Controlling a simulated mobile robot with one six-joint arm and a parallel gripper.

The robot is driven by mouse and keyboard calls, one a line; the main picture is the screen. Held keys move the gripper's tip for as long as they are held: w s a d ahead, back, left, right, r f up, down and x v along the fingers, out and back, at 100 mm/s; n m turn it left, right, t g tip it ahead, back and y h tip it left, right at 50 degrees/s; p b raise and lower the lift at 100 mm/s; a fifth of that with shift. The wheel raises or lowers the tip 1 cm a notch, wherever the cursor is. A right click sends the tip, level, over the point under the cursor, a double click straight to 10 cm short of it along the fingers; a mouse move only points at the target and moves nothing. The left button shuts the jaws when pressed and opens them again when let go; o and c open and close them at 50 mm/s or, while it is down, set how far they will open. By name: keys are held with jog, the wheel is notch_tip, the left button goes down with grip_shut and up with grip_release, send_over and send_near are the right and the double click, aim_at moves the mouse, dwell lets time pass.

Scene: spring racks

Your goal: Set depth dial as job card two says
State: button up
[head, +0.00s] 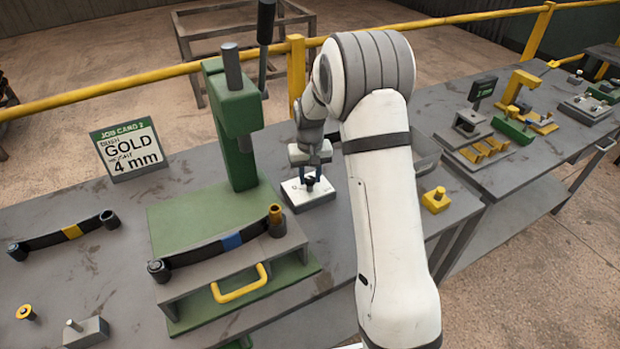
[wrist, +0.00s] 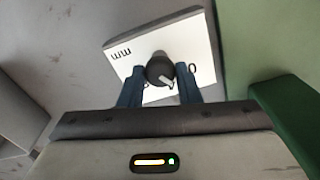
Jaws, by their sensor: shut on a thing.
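The job card (head: 129,150) stands upright on the bench at the left. The depth dial (wrist: 161,71) is a dark round knob with a white pointer mark, on a white plate (wrist: 123,58) beside the green press (head: 235,120). In the wrist view the pointer aims to the lower right. My gripper (wrist: 160,80) is shut on the dial, with a blue finger at each side of it. My gripper (head: 312,180) also shows over the plate in the head view. The fingers hide most of the plate's scale.
A leaf spring with a blue band (head: 232,241) lies on the press base, with a gold bush (head: 275,214) at its right end. A yellow handle (head: 240,284) sticks out in front. Another spring with a yellow band (head: 71,232) lies left. A yellow block (head: 436,200) stands right.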

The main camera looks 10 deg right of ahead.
aim_at(310, 178)
jog(key=m+b, duration=0.1)
jog(key=m, duration=0.2)
jog(key=shift+f+m+b, duration=0.1)
jog(key=shift+m+b, duration=0.7)
jog(key=shift+m, duration=1)
jog(key=o, duration=1)
jog(key=shift+r+b, duration=0.5)
jog(key=shift+r, duration=3.55)
